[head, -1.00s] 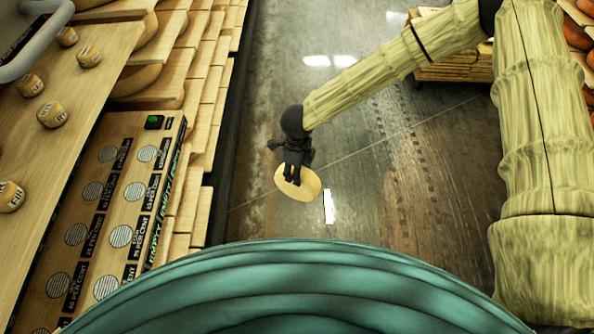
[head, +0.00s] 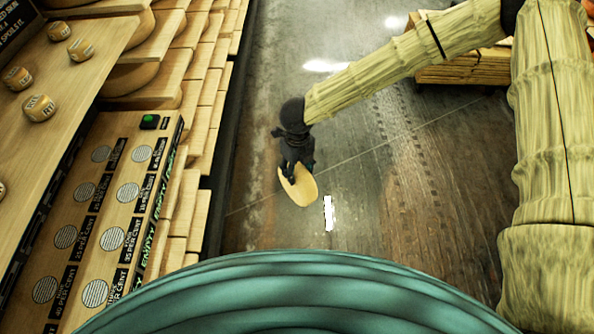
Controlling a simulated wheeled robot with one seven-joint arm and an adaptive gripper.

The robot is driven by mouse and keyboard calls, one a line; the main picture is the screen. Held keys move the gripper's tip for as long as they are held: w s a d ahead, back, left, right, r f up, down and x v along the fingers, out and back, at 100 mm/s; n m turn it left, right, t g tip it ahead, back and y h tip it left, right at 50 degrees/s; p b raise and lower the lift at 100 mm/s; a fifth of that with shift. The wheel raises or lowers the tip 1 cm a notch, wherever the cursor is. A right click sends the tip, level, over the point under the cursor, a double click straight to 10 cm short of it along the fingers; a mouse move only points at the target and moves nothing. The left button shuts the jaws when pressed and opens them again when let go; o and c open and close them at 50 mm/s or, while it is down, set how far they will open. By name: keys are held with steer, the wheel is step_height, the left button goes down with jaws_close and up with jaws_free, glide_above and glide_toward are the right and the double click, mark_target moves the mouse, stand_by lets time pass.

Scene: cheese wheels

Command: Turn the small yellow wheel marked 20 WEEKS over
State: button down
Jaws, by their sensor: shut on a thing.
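A small pale yellow wheel (head: 302,190) hangs in the head view, above the aisle floor, left of the middle. My gripper (head: 291,174) is shut on its upper left edge. The wheel is tilted, with one broad face partly toward the camera. No marking can be read on that face, so I cannot tell whether it is the 20 WEEKS wheel. The gripper's dark fingers hide part of the wheel.
Wooden shelves with large cheese wheels (head: 138,85) line the left. A board with small marked pieces (head: 40,108) and a labelled panel with round grilles (head: 112,238) stand nearer. The aisle floor (head: 270,100) is clear. A wooden stack (head: 460,65) stands at upper right.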

mark_target(308, 184)
steer(key=m, duration=0.4)
steer(key=shift+m, duration=0.3)
steer(key=m+b, duration=0.1)
steer(key=m, duration=0.3)
steer(key=m+b, duration=0.1)
steer(key=m, duration=0.3)
steer(key=shift+m, duration=0.4)
steer(key=m+b, duration=0.1)
steer(key=m, duration=0.3)
steer(key=shift+m+b, duration=0.3)
steer(key=shift+b, duration=0.55)
steer(key=shift+s+d+f+t+y+b, duration=0.1)
steer(key=shift+s+d+t+y+b, duration=0.25)
steer(key=shift+b, duration=1.05)
steer(key=shift+s+d+f+t+y+b, duration=0.2)
steer(key=shift+t+b, duration=0.35)
steer(key=shift+b, duration=0.85)
steer(key=shift+s+d+f+t+y+b, duration=0.1)
steer(key=shift+s+d+t+y+b, duration=0.3)
steer(key=shift+b, duration=3.05)
steer(key=shift+s+d+f+t+y+b, duration=0.1)
steer(key=shift+s+t+y+b, duration=0.6)
steer(key=shift+b, duration=2.75)
steer(key=shift+s+d+f+t+y+b, duration=0.1)
steer(key=shift+d+f+t+y+b, duration=0.3)
steer(key=shift+b, duration=2.15)
steer(key=shift+s+a+f+t+y+b, duration=0.1)
steer(key=shift+t+y+b, duration=0.6)
steer(key=shift+b, duration=1.85)
